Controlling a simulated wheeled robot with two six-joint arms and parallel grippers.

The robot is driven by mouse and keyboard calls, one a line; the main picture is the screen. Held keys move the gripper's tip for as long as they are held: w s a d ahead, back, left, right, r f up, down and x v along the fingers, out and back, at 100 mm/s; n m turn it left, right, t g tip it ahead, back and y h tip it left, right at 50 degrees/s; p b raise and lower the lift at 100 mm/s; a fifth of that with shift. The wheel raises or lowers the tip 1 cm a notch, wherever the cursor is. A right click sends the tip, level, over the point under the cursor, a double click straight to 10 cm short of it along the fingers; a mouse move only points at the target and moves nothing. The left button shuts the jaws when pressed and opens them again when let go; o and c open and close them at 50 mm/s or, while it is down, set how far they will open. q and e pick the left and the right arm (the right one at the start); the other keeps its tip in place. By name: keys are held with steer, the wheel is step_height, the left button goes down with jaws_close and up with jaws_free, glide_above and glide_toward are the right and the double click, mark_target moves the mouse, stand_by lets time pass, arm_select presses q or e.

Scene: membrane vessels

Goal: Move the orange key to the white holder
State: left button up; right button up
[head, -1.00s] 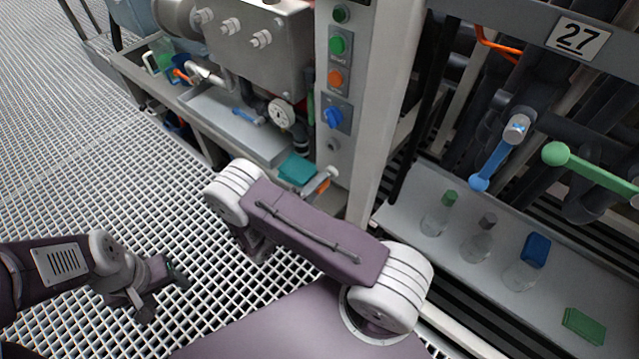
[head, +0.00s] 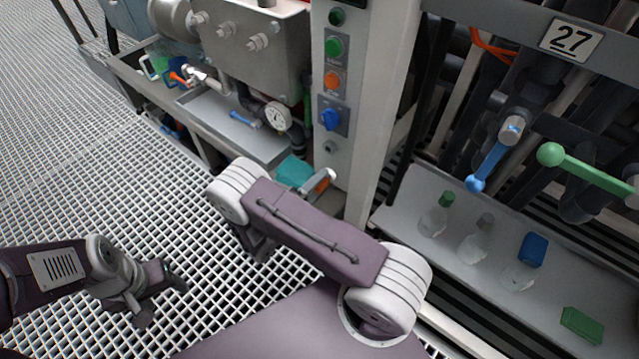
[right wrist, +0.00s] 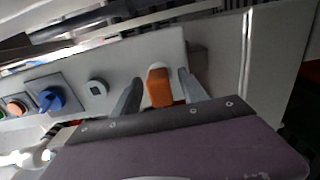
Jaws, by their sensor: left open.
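The orange key (right wrist: 160,90) stands out from the grey panel's lower end, with a white rounded piece (right wrist: 156,67) behind it. I cannot tell whether this piece is the white holder. My right gripper (right wrist: 160,79) has its fingers apart, one on each side of the key, with narrow gaps. In the head view the orange key (head: 323,184) is partly hidden by my right gripper (head: 326,178) at the panel's lower part. My left gripper (head: 164,297) is open and empty above the grating.
The panel carries a green button (head: 334,47), an orange button (head: 333,80) and a blue knob (head: 330,118). A shelf (head: 405,215) at right holds several flasks and a green block (head: 582,325). A teal block (head: 293,171) lies behind my right arm.

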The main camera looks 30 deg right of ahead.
steer(key=p+v, duration=0.3)
steer(key=v, duration=0.6)
stand_by(0.4)
